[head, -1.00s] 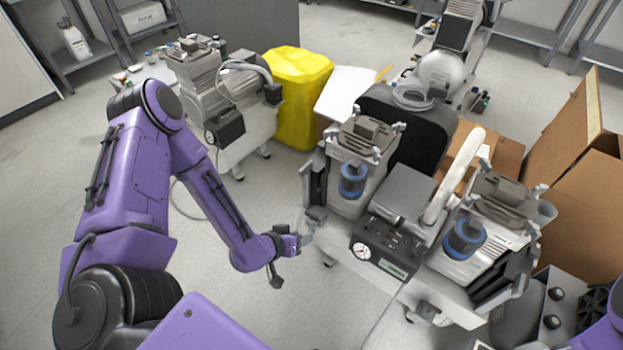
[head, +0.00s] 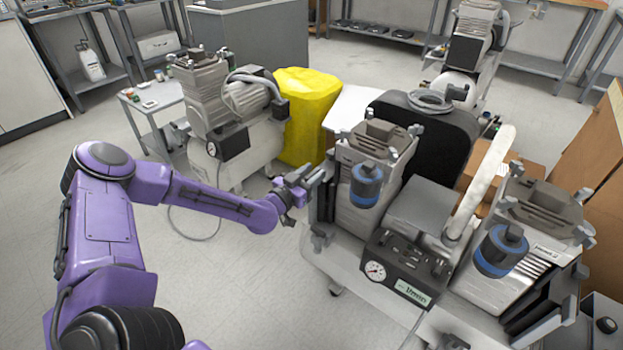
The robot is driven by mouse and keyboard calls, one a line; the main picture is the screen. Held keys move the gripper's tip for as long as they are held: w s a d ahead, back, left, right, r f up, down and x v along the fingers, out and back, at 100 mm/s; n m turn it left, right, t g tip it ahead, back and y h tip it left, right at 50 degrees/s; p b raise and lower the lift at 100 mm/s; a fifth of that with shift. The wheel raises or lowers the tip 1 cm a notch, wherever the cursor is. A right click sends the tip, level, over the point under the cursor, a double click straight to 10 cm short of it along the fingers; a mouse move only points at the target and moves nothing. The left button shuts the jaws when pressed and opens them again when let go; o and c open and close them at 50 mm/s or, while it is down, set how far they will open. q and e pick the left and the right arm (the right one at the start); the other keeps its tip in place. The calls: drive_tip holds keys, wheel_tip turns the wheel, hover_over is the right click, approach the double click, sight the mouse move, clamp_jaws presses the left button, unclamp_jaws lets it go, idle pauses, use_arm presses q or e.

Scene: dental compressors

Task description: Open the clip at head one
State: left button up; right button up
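The dental compressor unit has two heads. The left head (head: 376,180) is grey with a blue-banded filter (head: 366,186) on its front. The right head (head: 520,235) looks alike, with its own blue-banded filter (head: 500,252). Small grey clips show at the corners of the left head's top, one at its right corner (head: 415,130). My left gripper (head: 314,178) is at the left side of the left head, below its top edge. Its fingers blend with the grey parts there, so I cannot tell whether they touch or are open. My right gripper is out of view.
A control panel with a gauge (head: 375,271) sits between the heads at the front. Another compressor (head: 222,120) and a yellow bin (head: 306,112) stand behind my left arm. Cardboard boxes (head: 590,140) are at right.

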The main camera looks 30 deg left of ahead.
use_arm(q)
drive_tip(key=shift+w+d, duration=0.1)
drive_tip(key=shift+w, duration=0.25)
clamp_jaws()
